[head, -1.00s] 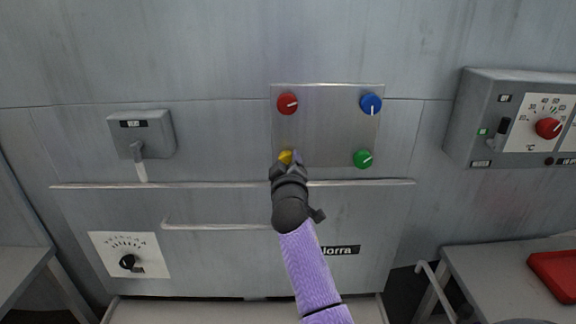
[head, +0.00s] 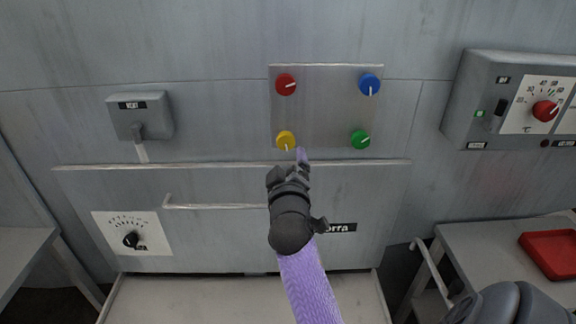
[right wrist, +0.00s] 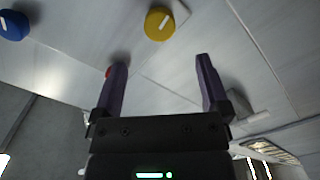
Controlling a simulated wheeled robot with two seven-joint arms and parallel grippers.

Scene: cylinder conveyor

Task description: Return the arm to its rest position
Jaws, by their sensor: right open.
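My right gripper (head: 296,160) is in front of the wall panel, just below the yellow knob (head: 285,140). In the right wrist view its two purple fingers (right wrist: 161,70) stand wide apart with nothing between them. The yellow knob (right wrist: 158,23) shows there beyond the fingertips, apart from them. The panel (head: 325,108) also bears a red knob (head: 286,84), a blue knob (head: 369,84) and a green knob (head: 360,139). My left gripper is not in view.
A lever box (head: 140,117) is at the left, above a handle bar (head: 215,206) and a black dial (head: 130,240). A control box (head: 478,103) juts out at the right. A red tray (head: 552,254) lies on the right table (head: 480,245).

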